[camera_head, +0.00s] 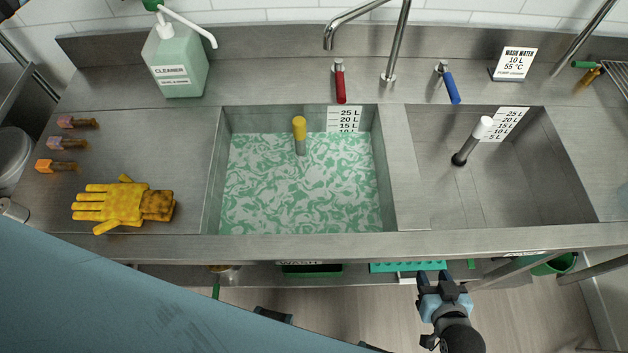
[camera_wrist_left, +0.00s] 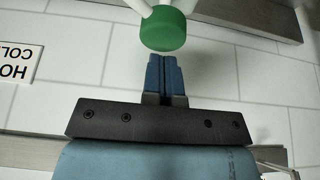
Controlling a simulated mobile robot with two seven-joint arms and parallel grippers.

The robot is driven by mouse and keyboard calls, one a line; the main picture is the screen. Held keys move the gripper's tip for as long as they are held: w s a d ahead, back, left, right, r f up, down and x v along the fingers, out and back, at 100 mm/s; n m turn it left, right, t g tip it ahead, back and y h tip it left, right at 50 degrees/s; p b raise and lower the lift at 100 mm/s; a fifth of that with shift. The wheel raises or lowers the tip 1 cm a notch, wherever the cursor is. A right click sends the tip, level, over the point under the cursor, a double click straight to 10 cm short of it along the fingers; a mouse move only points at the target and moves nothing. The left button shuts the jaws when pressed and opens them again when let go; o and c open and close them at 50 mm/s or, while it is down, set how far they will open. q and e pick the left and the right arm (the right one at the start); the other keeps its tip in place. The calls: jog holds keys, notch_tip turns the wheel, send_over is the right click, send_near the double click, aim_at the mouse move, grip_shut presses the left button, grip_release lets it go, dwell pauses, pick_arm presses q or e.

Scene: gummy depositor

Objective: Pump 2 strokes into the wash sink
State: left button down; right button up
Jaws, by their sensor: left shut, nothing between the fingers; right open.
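The cleaner bottle (camera_head: 178,65) stands upright on the steel counter behind the left sink. It is pale green with a white spout pointing right, and its green pump head (camera_head: 152,4) is at the picture's top edge. The wash sink (camera_head: 212,180) is the left basin, holding green-and-white swirled liquid (camera_head: 300,195). In the left wrist view my left gripper (camera_wrist_left: 166,58) is shut and empty, with its fingertips close to the green pump head (camera_wrist_left: 163,30); I cannot tell whether they touch. My right gripper (camera_head: 445,285) is open and empty, in front of the counter.
The right basin (camera_head: 550,165) has no visible liquid. A yellow-topped standpipe (camera_head: 299,135) stands in the wash sink. Red (camera_head: 340,85) and blue (camera_head: 450,85) tap handles sit behind. A yellow glove (camera_head: 115,204) and several small brushes (camera_head: 75,122) lie on the left counter.

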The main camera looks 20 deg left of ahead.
pick_arm(q)
jog(key=shift+r, duration=0.1)
notch_tip(320, 180, up, 6)
jog(key=p, duration=0.4)
dwell(0.4)
dwell(0.3)
